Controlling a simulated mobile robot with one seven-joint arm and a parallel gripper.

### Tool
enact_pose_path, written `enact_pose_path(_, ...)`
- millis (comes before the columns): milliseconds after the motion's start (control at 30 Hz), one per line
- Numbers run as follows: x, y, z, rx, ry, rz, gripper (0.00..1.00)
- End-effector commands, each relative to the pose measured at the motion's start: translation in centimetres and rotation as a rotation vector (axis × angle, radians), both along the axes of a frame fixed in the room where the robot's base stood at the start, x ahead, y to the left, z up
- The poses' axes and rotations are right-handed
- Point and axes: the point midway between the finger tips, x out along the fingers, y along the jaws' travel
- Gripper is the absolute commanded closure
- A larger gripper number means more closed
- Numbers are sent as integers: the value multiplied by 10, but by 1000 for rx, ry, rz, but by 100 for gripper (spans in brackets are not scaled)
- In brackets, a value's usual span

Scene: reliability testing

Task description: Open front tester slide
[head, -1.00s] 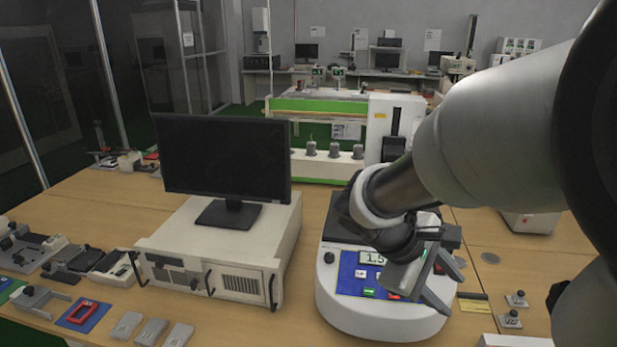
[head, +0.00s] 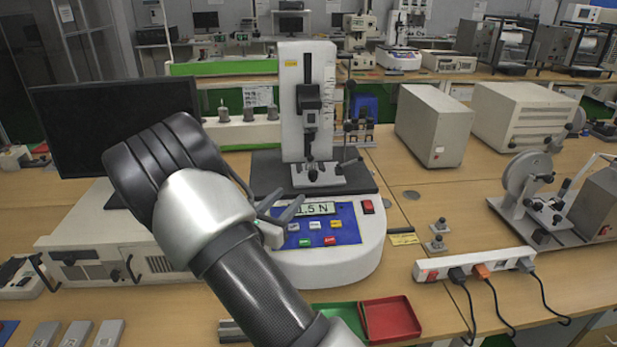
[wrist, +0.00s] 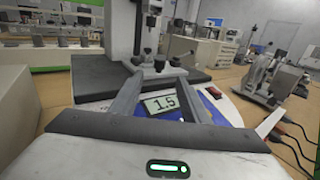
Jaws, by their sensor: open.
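The front tester has a white rounded base (head: 330,265) with a blue button panel, a display reading 1.5 N and a red switch. Its white upright column (head: 290,100) stands on a dark plate and carries a dark slide (head: 308,98) on a rail. Clamp parts sit below the slide; the column's lower part also shows in the wrist view (wrist: 122,30). My gripper (head: 284,204) is open and empty, over the tester's panel at the left of the display. In the wrist view its fingers (wrist: 160,80) frame the display, apart from the slide.
A black monitor (head: 100,120) on a beige case (head: 110,245) stands left, partly behind my arm. A power strip (head: 475,264) with cables lies right. Green and red trays (head: 390,319) lie in front. Beige boxes (head: 433,125) stand back right.

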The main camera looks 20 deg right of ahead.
Motion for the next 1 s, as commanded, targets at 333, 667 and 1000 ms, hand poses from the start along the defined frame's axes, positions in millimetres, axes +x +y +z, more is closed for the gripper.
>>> enact_pose_path(333, 49, -62, 0, -1, -1, -6, 58)
enact_pose_path(667, 82, -99, 0, 1, -1, -4, 58)
enact_pose_path(1000, 87, -104, 0, 1, 0, -2, 58)
